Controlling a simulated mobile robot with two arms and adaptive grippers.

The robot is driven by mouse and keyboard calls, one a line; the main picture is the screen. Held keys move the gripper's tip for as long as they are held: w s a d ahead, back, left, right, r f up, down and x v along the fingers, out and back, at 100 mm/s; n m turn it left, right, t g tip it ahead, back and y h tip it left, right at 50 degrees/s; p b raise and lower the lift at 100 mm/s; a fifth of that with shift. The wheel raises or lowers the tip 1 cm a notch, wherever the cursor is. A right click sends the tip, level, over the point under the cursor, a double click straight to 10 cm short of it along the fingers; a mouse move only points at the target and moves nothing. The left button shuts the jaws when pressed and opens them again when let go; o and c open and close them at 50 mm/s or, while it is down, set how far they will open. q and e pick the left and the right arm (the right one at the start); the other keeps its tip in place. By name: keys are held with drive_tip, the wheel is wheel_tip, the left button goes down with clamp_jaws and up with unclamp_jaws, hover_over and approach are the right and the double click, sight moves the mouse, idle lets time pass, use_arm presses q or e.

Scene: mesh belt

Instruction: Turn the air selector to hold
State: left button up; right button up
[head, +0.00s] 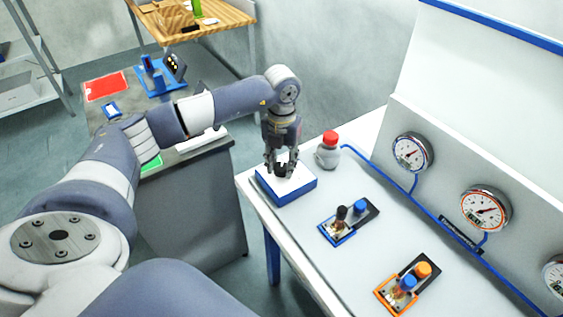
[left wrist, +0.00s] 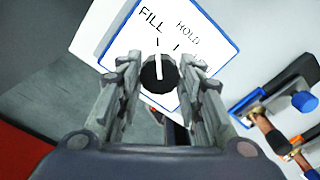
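The air selector (head: 296,194) is a white box with a blue edge near the left end of the white bench. In the left wrist view its panel (left wrist: 205,42) reads FILL and HOLD, with a third label partly hidden by a finger. Its black knob (left wrist: 152,85) has a white pointer line that points at the FILL mark. My left gripper (head: 281,168) points down over the knob. In the left wrist view the fingers of my left gripper (left wrist: 160,75) stand open on both sides of the knob, with a gap showing on each side. My right gripper is out of view.
A grey bottle with a red cap (head: 328,152) stands close behind the selector. Two valve blocks, one blue-edged (head: 337,234) and one orange-edged (head: 392,301), lie along the bench to the right. Gauges (head: 411,151) line the back panel, joined by a blue tube.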

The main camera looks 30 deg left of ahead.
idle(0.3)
use_arm(q)
drive_tip(key=m+b, duration=0.3)
drive_tip(key=shift+f, duration=0.15)
drive_tip(key=m+b, duration=0.2)
drive_tip(key=m, duration=0.1)
drive_tip(key=shift+m+b, duration=0.8)
drive_tip(key=shift+m, duration=0.5)
drive_tip(key=shift+r, duration=0.2)
drive_tip(key=o, duration=1.1)
